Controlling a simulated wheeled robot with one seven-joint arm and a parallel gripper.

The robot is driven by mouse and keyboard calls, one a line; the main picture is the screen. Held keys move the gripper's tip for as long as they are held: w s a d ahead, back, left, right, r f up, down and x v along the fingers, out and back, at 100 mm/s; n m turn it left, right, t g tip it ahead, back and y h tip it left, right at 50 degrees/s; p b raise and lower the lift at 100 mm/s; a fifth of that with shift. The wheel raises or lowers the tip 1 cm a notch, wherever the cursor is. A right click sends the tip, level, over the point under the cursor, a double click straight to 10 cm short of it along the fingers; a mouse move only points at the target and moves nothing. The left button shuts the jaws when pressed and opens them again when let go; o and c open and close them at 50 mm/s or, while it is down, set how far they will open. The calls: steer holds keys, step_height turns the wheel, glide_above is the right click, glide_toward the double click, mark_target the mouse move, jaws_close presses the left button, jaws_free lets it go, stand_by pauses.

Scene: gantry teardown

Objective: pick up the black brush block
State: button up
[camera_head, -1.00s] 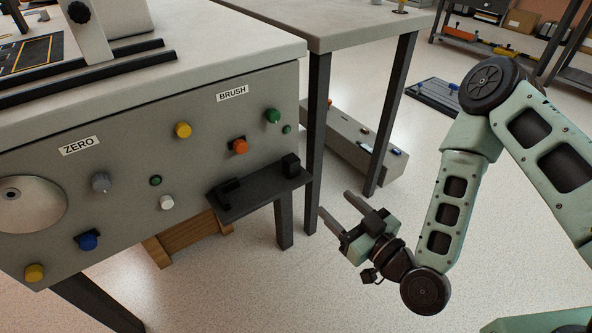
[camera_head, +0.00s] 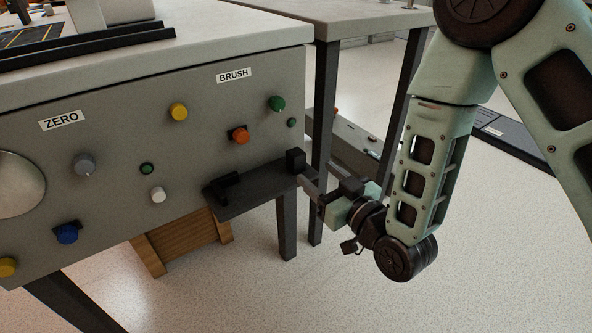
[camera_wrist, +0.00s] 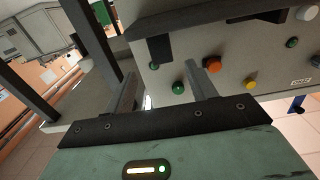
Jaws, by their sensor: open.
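The black brush block (camera_head: 296,160) stands upright at the right end of a dark shelf (camera_head: 250,192) on the grey cabinet front, below the BRUSH label. My gripper (camera_head: 312,185) is open and empty, just right of the block with its fingers pointing at it. In the wrist view the block (camera_wrist: 160,48) shows ahead, between the two spread fingers (camera_wrist: 161,72) in the picture, below the shelf edge (camera_wrist: 210,14). I cannot tell whether a fingertip touches it. My far finger is partly hidden in the head view.
A black bracket (camera_head: 228,186) sits on the shelf's left end. Orange (camera_head: 240,135) and green (camera_head: 276,104) knobs are on the panel above. A table leg (camera_head: 322,130) stands close behind my gripper. A wooden crate (camera_head: 182,243) is under the cabinet. Floor in front is clear.

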mark_target(301, 158)
steer(key=b+x, duration=0.2)
steer(key=x, duration=0.7)
steer(key=shift+s+a+r+b, duration=0.1)
steer(key=shift+s+r+b, duration=0.05)
steer(key=shift+b, duration=0.2)
steer(key=shift+c, duration=0.3)
steer(key=c, duration=1)
steer(key=shift+r, duration=0.15)
